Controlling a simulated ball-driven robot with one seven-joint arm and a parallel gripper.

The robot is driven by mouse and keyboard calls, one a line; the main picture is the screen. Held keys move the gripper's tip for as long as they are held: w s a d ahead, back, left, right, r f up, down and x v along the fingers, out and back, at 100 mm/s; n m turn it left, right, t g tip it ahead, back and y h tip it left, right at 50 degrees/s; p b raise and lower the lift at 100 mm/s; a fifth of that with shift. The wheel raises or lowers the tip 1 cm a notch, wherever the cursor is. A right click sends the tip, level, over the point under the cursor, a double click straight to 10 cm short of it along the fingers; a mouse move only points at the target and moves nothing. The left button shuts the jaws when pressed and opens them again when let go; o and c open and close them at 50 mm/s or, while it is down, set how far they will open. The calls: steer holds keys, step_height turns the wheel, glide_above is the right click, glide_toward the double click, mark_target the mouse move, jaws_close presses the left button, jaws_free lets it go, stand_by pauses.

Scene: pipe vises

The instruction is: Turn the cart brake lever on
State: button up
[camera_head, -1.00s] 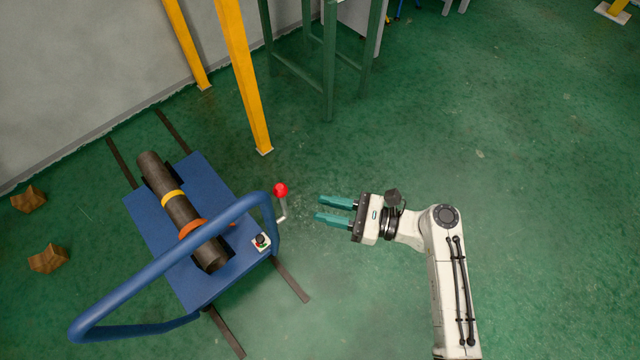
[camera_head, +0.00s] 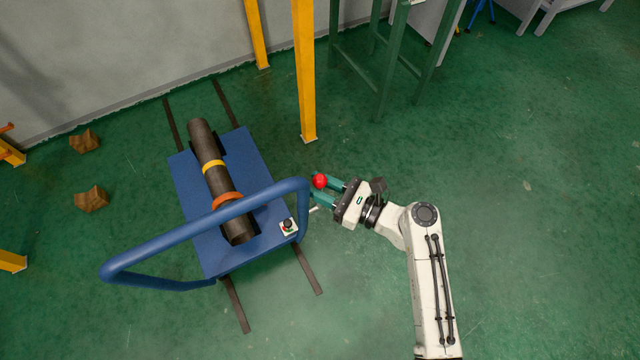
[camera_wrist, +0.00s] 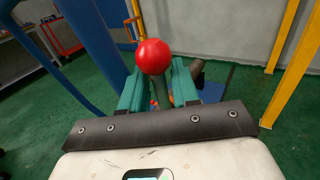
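The cart (camera_head: 262,158) is a blue platform with a bent blue push handle (camera_head: 200,232). The brake lever's red ball knob (camera_head: 320,181) stands at the cart's right side, by the handle's end; its thin pale rod shows just below, partly hidden. My gripper (camera_head: 323,190) is at the lever from the right, its teal fingers apart. In the wrist view the red knob (camera_wrist: 154,57) sits above and between the two open fingers (camera_wrist: 158,88), with the lever rod running down between them. I cannot tell whether the fingers touch the rod.
A dark pipe (camera_head: 216,178) with yellow and orange bands lies on the cart. A small control box with a black knob (camera_head: 288,226) is at the cart's near right corner. A yellow post (camera_head: 305,75) and a green frame (camera_head: 388,70) stand behind. Floor to the right is clear.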

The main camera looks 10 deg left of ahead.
jaws_close()
stand_by(0.4)
